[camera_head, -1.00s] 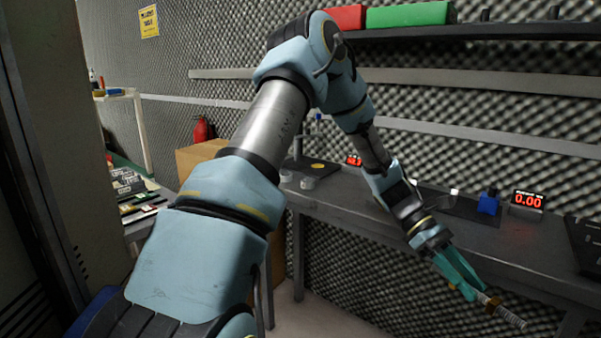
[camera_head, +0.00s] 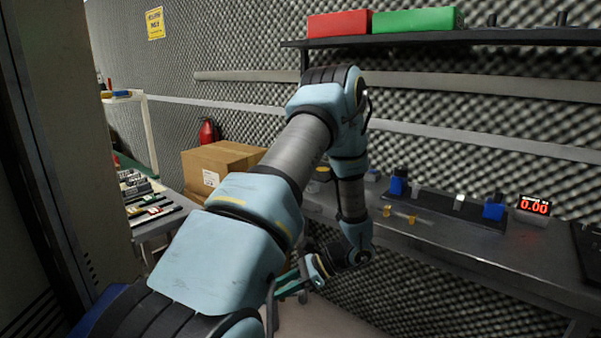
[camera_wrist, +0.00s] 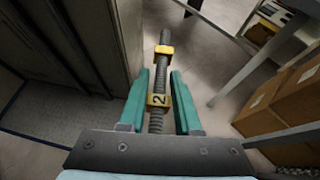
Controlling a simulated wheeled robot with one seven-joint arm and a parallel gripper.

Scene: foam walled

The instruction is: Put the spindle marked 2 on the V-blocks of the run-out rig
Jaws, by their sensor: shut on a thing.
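The spindle marked 2 (camera_wrist: 157,124) is a grey threaded rod with two yellow collars, the nearer one bearing the number. My gripper (camera_wrist: 161,76) is shut on it, and the rod points away past the fingertips over the floor. In the head view my gripper hangs low in front of the bench, partly behind my arm, and the spindle is hard to make out. The run-out rig stands on the bench to the right, with a dark base (camera_head: 440,203), a left blue block (camera_head: 397,186), a right blue block (camera_head: 493,209) and a red 0.00 readout (camera_head: 534,205). No spindle shows on its blocks.
A small rod with yellow collars (camera_head: 411,219) lies on the bench (camera_head: 470,251) in front of the rig. Cardboard boxes (camera_head: 220,164) stand left of the bench. A shelf (camera_head: 470,36) with red and green boxes hangs above. A grey cabinet (camera_wrist: 95,40) is close to my gripper's left.

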